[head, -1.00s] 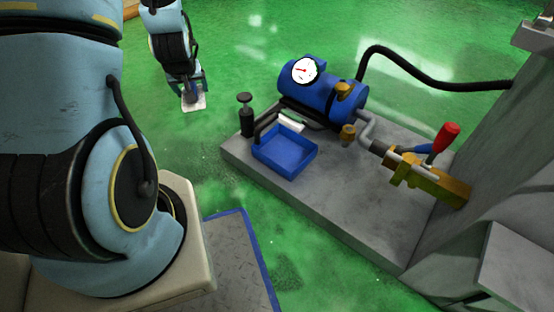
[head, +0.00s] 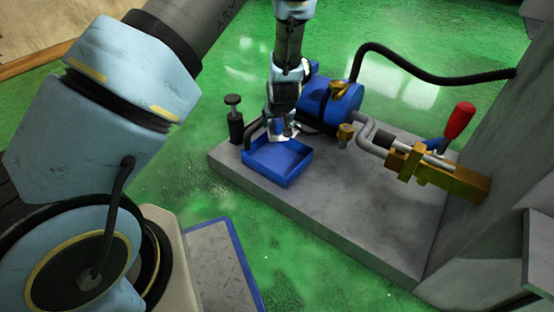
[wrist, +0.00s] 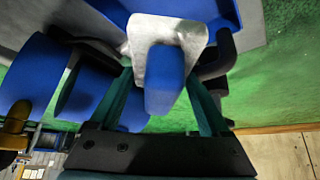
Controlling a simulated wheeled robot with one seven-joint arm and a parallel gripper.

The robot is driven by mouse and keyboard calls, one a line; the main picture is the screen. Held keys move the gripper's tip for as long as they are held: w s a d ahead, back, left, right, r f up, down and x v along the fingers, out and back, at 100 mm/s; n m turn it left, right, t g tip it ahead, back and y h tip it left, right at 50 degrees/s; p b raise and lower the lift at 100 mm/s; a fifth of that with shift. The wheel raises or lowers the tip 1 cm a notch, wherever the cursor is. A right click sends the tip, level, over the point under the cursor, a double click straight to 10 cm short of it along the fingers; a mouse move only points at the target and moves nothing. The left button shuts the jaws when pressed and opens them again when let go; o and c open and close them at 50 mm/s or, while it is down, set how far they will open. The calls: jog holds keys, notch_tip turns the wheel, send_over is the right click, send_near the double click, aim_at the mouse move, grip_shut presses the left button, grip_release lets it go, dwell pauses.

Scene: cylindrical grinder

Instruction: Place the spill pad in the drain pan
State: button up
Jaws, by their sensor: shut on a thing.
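The spill pad (wrist: 140,58) is a pale grey-white sheet with a blue block-shaped grip on top. My gripper (wrist: 163,90) is shut on the blue grip, one dark green finger on each side. In the head view my gripper (head: 281,122) is above the back edge of the drain pan (head: 268,175), with the pad small and partly hidden under it. The drain pan is a shallow blue open tray on the grey base. Its blue side also shows in the wrist view (wrist: 228,14), just beyond the pad. I cannot tell whether pad and pan touch.
A blue tank (head: 328,103) with brass fittings stands right behind the pan. A black post (head: 235,125) stands to the left. A brass valve with a red handle (head: 460,120) is at right. The grey base (head: 350,205) in front is clear.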

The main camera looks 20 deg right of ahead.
aim_at(276, 155)
notch_tip(276, 155, down, 14)
jog(key=b, duration=0.6)
jog(key=shift+r, duration=0.25)
jog(key=shift+f, duration=0.2)
jog(key=o, duration=1)
